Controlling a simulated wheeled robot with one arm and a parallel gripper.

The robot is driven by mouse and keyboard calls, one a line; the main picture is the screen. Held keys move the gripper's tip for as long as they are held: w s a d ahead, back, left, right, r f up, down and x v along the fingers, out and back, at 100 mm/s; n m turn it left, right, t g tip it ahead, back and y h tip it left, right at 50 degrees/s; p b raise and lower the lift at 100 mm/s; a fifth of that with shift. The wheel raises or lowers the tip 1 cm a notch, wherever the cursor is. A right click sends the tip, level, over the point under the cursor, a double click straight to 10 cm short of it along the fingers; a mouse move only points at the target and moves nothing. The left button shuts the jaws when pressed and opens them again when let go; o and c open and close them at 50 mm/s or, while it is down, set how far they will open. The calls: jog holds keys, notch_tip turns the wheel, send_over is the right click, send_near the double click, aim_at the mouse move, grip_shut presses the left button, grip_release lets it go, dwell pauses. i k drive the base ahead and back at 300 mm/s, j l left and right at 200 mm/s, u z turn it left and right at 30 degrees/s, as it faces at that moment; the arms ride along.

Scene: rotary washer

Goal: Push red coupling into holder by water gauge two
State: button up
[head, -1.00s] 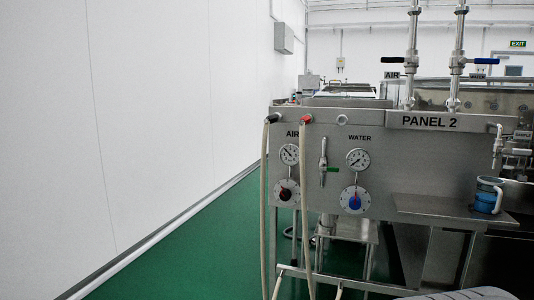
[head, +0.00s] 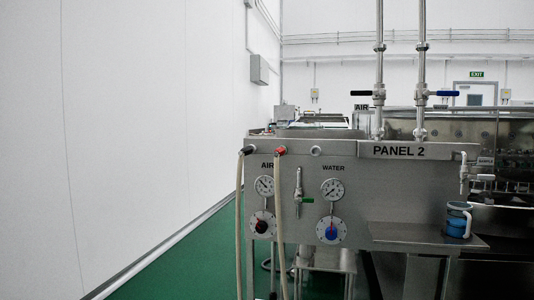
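The red coupling (head: 281,151) sits at the top of a beige hose on the upper left of the panel marked PANEL 2 (head: 413,205). A black coupling (head: 246,151) on a second hose is to its left. An empty-looking round holder (head: 316,151) is to the right of the red coupling, above and left of the water gauge (head: 333,189). Whether the red coupling is seated or only hangs there is too small to tell. My gripper is not in view.
A steel shelf (head: 400,237) juts from the panel's right side with a blue and grey jug (head: 458,221) on it. Valves and pipes (head: 421,95) rise above the panel. Green floor (head: 190,265) is clear at left, beside a white wall (head: 120,120).

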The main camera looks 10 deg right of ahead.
aim_at(281, 151)
jog(key=j+z, duration=0.3)
jog(key=z, duration=0.2)
jog(key=j+z, duration=0.55)
jog(key=j, duration=0.45)
jog(key=k+j+z, duration=0.1)
jog(key=j, duration=0.45)
jog(key=k+j+z, duration=0.1)
jog(key=j, duration=0.4)
jog(key=k+j+z, duration=0.1)
jog(key=j, duration=0.45)
